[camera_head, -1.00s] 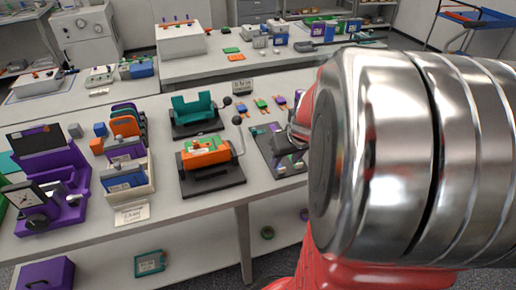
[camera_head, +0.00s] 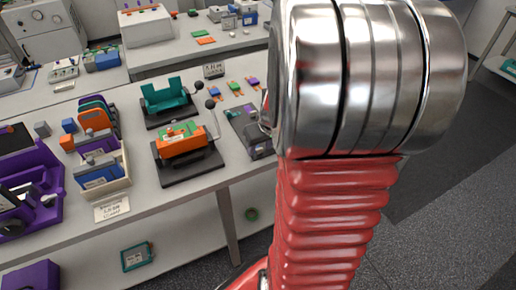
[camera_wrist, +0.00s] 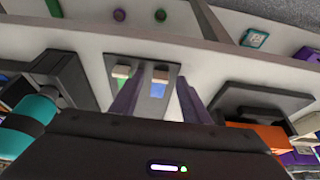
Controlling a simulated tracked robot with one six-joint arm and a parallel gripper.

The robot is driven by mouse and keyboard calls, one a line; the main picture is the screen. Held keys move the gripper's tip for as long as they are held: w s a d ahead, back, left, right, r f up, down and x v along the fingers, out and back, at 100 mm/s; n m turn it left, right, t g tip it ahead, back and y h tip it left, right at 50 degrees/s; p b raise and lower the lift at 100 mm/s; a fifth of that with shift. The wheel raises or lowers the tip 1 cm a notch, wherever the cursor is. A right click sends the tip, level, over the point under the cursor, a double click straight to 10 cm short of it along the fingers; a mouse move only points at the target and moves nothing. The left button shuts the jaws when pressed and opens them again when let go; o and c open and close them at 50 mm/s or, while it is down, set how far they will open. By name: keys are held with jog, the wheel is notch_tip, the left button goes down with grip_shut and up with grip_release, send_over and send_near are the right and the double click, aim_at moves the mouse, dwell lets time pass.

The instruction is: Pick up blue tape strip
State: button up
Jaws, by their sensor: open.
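In the wrist view, the blue tape strip (camera_wrist: 157,90), with a beige block at one end, lies on a grey tray (camera_wrist: 141,110). A green strip (camera_wrist: 121,86) with a similar beige end lies beside it to the left. My gripper (camera_wrist: 160,78) is open, its two purple fingers on either side of the blue strip in the picture. I cannot tell how high the fingertips are above the tray. In the head view, the grey tray (camera_head: 236,114) is partly visible and my arm hides the gripper.
A teal clamp fixture (camera_head: 166,97) and an orange one (camera_head: 184,143) with levers stand left of the tray. Small coloured pieces (camera_head: 232,86) lie behind it. A beige box (camera_head: 112,187) and purple device (camera_head: 40,185) are farther left. The table's front edge (camera_head: 222,186) is close.

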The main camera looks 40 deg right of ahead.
aim_at(260, 154)
jog(key=shift+c, duration=0.7)
grip_shut()
jog(key=shift+r, duration=0.1)
notch_tip(260, 154, up, 10)
dwell(0.5)
jog(key=shift+a+f, duration=0.15)
jog(key=shift+f, duration=0.05)
dwell(0.4)
